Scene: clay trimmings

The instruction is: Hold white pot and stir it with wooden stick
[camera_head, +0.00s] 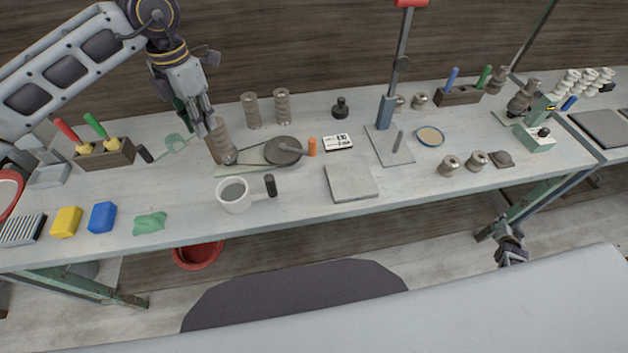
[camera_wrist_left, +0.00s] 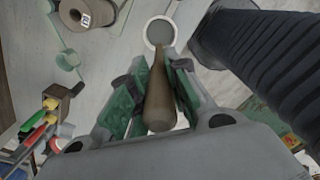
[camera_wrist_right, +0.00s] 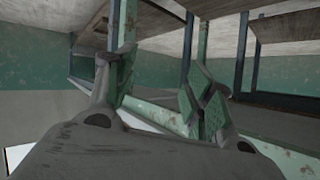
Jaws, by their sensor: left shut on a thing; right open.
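The white pot (camera_head: 234,206) stands upright near the table's front edge, its dark handle to the right. It also shows at the top of the left wrist view (camera_wrist_left: 150,32). My left gripper (camera_head: 203,122) is shut on the wooden stick (camera_wrist_left: 157,92), which lies between its green pads. In the head view the stick (camera_head: 211,150) hangs downward, behind and left of the pot. In the left wrist view its far end overlaps the pot's rim; contact cannot be told. My right gripper (camera_head: 511,250) is open and empty, low in front of the table; it also shows in the right wrist view (camera_wrist_right: 163,88).
Ridged cylinders (camera_head: 282,106) stand behind the pot. A round grey disc (camera_head: 283,148) and a square grey slab (camera_head: 350,184) lie to its right. Yellow (camera_head: 66,222) and blue (camera_head: 102,217) blocks and a green cloth (camera_head: 150,223) lie front left. A red bowl (camera_head: 198,257) is below the table.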

